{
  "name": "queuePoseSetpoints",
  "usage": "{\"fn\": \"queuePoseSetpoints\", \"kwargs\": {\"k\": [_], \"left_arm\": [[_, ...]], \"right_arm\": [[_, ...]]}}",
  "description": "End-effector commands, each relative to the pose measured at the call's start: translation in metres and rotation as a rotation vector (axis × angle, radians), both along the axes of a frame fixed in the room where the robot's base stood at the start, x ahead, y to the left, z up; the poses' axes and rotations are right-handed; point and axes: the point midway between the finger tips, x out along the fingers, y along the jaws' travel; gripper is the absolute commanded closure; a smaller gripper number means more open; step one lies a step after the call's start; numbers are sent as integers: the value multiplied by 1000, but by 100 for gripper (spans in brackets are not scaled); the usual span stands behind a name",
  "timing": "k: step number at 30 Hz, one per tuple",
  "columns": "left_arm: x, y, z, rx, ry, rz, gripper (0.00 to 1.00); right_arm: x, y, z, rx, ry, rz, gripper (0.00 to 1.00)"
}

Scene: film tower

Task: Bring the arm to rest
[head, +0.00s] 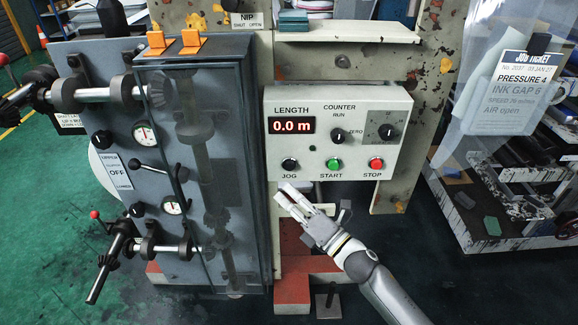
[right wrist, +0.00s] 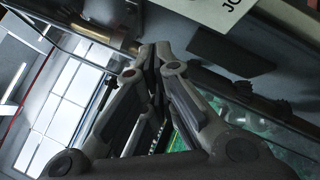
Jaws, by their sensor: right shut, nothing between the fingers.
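My right gripper (head: 284,190) is shut and empty in the head view. Its arm comes in from the lower right, and its fingertips point up and left, just below the control box (head: 338,135) near the black JOG button (head: 289,164). I cannot tell whether the fingertips touch anything. In the right wrist view, the right gripper's fingers (right wrist: 155,52) meet at their tips with nothing between them. My left gripper is not in view.
The control box carries a green START button (head: 333,164), a red STOP button (head: 376,163) and a display reading 0.0 m (head: 292,125). A grey machine cabinet (head: 110,185) with shafts and levers stands left. A job ticket (head: 515,90) hangs right. Dark floor lies below.

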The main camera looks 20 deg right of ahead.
Motion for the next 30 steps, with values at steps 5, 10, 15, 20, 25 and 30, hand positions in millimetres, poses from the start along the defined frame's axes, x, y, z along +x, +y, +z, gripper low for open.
{"fn": "queuePoseSetpoints", "kwargs": {"k": [5, 10, 15, 20, 25, 30], "left_arm": [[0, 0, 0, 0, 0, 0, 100], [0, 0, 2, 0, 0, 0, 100], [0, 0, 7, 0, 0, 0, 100], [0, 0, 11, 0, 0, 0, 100], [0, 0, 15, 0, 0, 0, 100], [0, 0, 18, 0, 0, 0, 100]], "right_arm": [[0, 0, -1, 1, 3, -1, 100], [3, -11, -40, 85, 129, -32, 100], [-8, -39, -150, 324, 466, -145, 100], [-51, -63, -264, 578, 788, -308, 100], [-127, -80, -369, 830, 1078, -524, 100], [-227, -88, -454, 1057, 1313, -785, 100]]}}
